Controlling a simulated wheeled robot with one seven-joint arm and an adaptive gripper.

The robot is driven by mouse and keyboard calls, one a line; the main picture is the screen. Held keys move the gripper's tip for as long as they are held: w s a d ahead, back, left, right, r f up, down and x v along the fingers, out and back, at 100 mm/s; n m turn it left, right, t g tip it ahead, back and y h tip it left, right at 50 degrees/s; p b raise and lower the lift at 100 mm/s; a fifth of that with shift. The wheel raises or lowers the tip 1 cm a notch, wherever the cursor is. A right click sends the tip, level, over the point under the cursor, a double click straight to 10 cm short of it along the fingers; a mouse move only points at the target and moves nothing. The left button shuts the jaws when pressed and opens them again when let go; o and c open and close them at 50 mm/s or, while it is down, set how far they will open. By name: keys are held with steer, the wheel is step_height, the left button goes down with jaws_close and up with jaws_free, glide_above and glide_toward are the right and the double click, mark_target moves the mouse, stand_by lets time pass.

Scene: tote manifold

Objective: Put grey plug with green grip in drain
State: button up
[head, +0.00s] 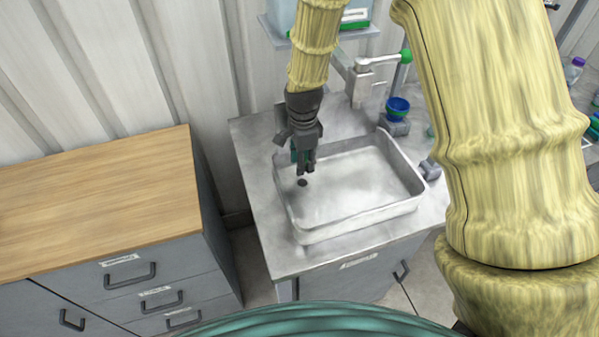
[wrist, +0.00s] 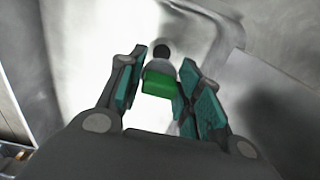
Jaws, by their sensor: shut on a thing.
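My gripper (head: 303,160) points down over the left part of a pale metal tray-like basin (head: 405,205). In the wrist view my gripper (wrist: 155,88) is shut on the grey plug with green grip, its green grip (wrist: 160,84) between the teal finger pads. The grey body of the plug (wrist: 159,68) shows just beyond the grip. A dark round drain hole (wrist: 162,51) shows right past the plug, and the drain (head: 302,183) also shows in the head view just below the fingertips. The plug appears above the drain; the exact gap is hard to tell.
The basin's raised walls surround the gripper, with the left wall close by. A wood-topped cabinet (head: 95,200) is at left. The basin's right side is clear.

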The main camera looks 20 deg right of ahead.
mark_target(302, 183)
steer(key=shift+s+d+f+p, duration=0.1)
steer(key=shift+s+f+p, duration=0.25)
steer(key=shift+f, duration=0.4)
steer(key=w+f, duration=0.2)
steer(key=shift+f, duration=0.3)
steer(key=shift+s+f+p, duration=0.4)
steer(key=shift+s+p, duration=0.05)
steer(key=shift+s, duration=0.05)
steer(key=shift+s+f, duration=0.15)
steer(key=shift+f, duration=0.2)
steer(key=shift+w+f+p, duration=0.2)
steer(key=shift+f, duration=0.4)
steer(key=shift+w+f+p, duration=0.2)
steer(key=shift+f, duration=0.35)
steer(key=shift+s+r, duration=0.2)
steer(key=shift+s, duration=0.05)
steer(key=shift+f, duration=0.15)
steer(key=o, duration=0.8)
steer(key=shift+w+f, duration=0.1)
steer(key=shift+w, duration=0.05)
steer(key=shift+o, duration=0.3)
